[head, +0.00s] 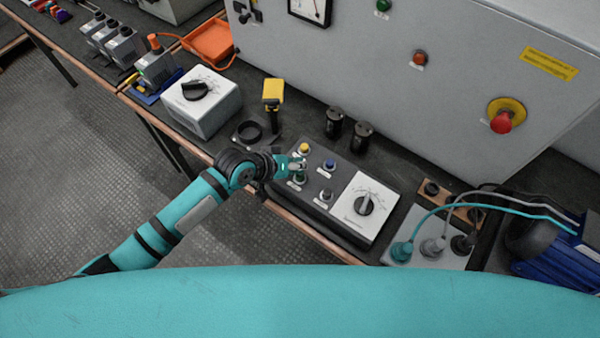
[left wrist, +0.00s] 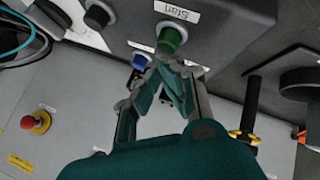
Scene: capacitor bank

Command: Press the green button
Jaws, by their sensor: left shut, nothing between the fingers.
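The green button (left wrist: 172,38) stands up from the dark button box, beside a label reading "Start" in the left wrist view. In the head view the green button (head: 299,179) shows only partly, beside my left gripper (head: 299,167). My left gripper (left wrist: 168,64) is shut and empty. In the left wrist view its fingertips appear just below the green button. I cannot tell whether they touch it. The dark button box (head: 318,202) sits near the front edge of the bench. My right gripper is not in view.
A yellow button (head: 304,148), a blue button (head: 329,165) and a grey button (head: 326,195) share the box. A white dial panel (head: 363,206) lies to the right. Two black knobs (head: 334,121) (head: 363,136) stand behind. A red emergency stop (head: 503,121) sits on the cabinet.

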